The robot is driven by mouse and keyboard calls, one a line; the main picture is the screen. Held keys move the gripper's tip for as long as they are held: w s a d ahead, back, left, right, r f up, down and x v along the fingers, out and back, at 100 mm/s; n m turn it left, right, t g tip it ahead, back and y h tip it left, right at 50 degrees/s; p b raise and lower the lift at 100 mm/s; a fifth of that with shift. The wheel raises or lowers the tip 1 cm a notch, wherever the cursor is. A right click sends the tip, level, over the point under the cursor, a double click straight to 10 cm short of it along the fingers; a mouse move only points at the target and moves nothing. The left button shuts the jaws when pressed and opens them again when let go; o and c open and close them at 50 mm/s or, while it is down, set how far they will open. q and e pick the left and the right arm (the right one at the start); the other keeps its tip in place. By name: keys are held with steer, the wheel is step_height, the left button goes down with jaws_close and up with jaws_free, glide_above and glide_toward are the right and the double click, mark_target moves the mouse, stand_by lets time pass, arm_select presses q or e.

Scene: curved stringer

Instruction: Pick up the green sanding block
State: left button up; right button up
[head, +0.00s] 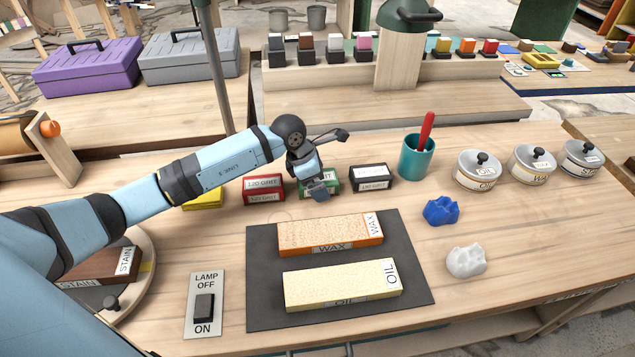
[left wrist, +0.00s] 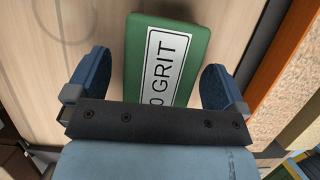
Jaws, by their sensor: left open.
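The green sanding block (head: 333,181) sits on the bench between a red block and a black block, partly hidden in the head view by my left gripper (head: 319,189). My left gripper (left wrist: 156,62) is open, with one blue finger on each side of the block and visible gaps between. I cannot tell how far the fingertips are above the bench. My right gripper is not in view.
The red 120 grit block (head: 264,188) stands close on the left and the black grit block (head: 371,177) close on the right. A dark mat (head: 422,290) with wax and oil wood pieces lies in front. A teal cup (head: 416,158) stands to the right.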

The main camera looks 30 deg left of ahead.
arm_select(q)
steer(key=shift+f, duration=0.25)
stand_by(0.4)
steer(key=c, duration=1.2)
steer(key=shift+o, duration=0.2)
step_height(320, 180, up, 21)
steer(key=shift+f+p, duration=0.2)
steer(key=shift+p, duration=0.2)
